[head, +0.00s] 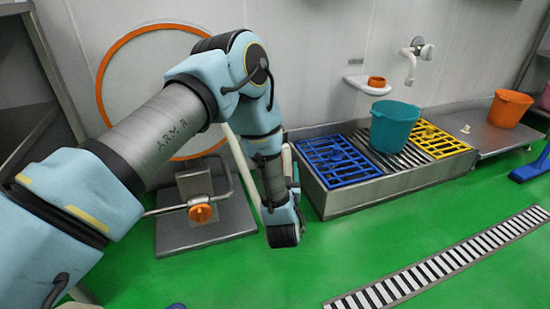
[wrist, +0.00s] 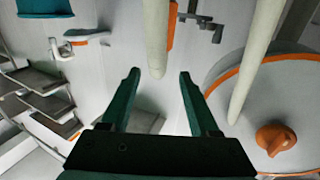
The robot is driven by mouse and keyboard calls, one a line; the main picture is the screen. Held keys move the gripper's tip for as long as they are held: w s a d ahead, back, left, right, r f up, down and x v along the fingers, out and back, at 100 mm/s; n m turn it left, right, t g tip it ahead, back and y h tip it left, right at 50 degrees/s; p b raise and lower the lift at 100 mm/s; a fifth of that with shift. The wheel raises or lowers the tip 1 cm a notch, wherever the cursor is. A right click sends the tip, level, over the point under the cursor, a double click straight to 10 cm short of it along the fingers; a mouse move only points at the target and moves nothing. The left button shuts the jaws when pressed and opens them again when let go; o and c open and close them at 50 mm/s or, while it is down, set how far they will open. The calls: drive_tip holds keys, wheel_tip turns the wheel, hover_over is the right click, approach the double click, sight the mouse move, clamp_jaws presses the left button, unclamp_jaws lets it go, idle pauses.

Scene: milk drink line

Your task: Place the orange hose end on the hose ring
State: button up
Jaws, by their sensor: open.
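An orange ring-like piece (head: 376,81) sits on a white wall bracket (head: 366,89) in the head view. It looks like the hose ring and also shows small at the left in the wrist view (wrist: 79,43). I cannot make out the orange hose end for certain. An orange knob-like part (head: 201,213) is on the low metal stand; an orange patch (wrist: 172,27) shows beside a white tube (wrist: 157,38) in the wrist view. My gripper (wrist: 160,75) has dark green fingers, spread and empty, with the tube end seen between them. The arm hides the fingers in the head view.
A teal bucket (head: 393,125) stands on the grated trough (head: 345,201) with blue and yellow grates. An orange bucket (head: 510,108) is further right. A round orange-rimmed panel (head: 108,57) is behind my arm.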

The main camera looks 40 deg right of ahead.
drive_tip(key=shift+s+a, duration=0.15)
drive_tip(key=w+a+r+n+g+y, duration=0.1)
drive_tip(key=w+a+r+y, duration=0.2)
drive_tip(key=w, duration=0.4)
drive_tip(key=w+a+r+g+y, duration=0.1)
drive_tip(key=w+a+r, duration=0.1)
drive_tip(key=w+a, duration=0.35)
drive_tip(key=w+a+r+n+g+y, duration=0.1)
drive_tip(key=w+a+r+g+y, duration=0.1)
drive_tip(key=w+a, duration=0.35)
drive_tip(key=w+a+r+n+g+y, duration=0.1)
drive_tip(key=w+a+r, duration=0.1)
drive_tip(key=a, duration=0.7)
drive_tip(key=s+a+r+n+g+y, duration=0.1)
drive_tip(key=s+a, duration=0.4)
drive_tip(key=a, duration=0.5)
drive_tip(key=s+a+r+n+g+y, duration=0.2)
drive_tip(key=s+a+r+g, duration=0.1)
drive_tip(key=a, duration=0.6)
drive_tip(key=s+a+r+n+g+y, duration=0.1)
drive_tip(key=s+a+r+g+y, duration=0.1)
drive_tip(key=s+a, duration=0.4)
drive_tip(key=a, duration=0.4)
drive_tip(key=shift+s+a+r+n, duration=0.25)
drive_tip(key=shift+s+a+n, duration=0.05)
